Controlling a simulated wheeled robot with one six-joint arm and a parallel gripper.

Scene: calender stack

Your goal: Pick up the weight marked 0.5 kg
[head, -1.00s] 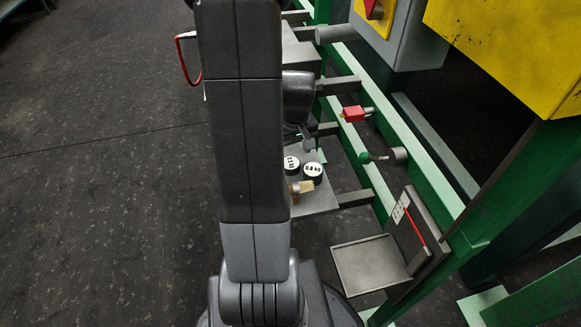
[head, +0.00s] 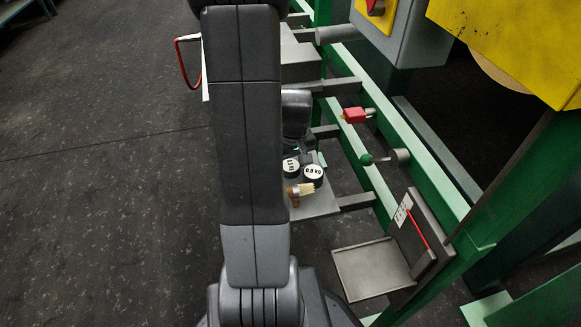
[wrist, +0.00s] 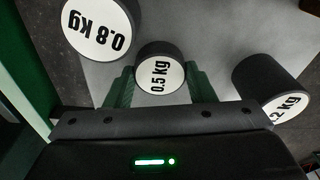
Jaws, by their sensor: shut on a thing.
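The weight marked 0.5 kg (wrist: 160,76) is a dark cylinder with a white top label, in the upper middle of the wrist view. My gripper (wrist: 158,88) has its two green fingers on either side of it, shut on it. The weight marked 0.8 kg (wrist: 100,28) stands to its left, and another weight (wrist: 272,92), its label partly cut off to "2 kg", is to its right.
The weights stand on a grey shelf (head: 322,208) with a brush (head: 300,190) at its near edge. A grey tray (head: 372,270) is nearer. Open floor lies left.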

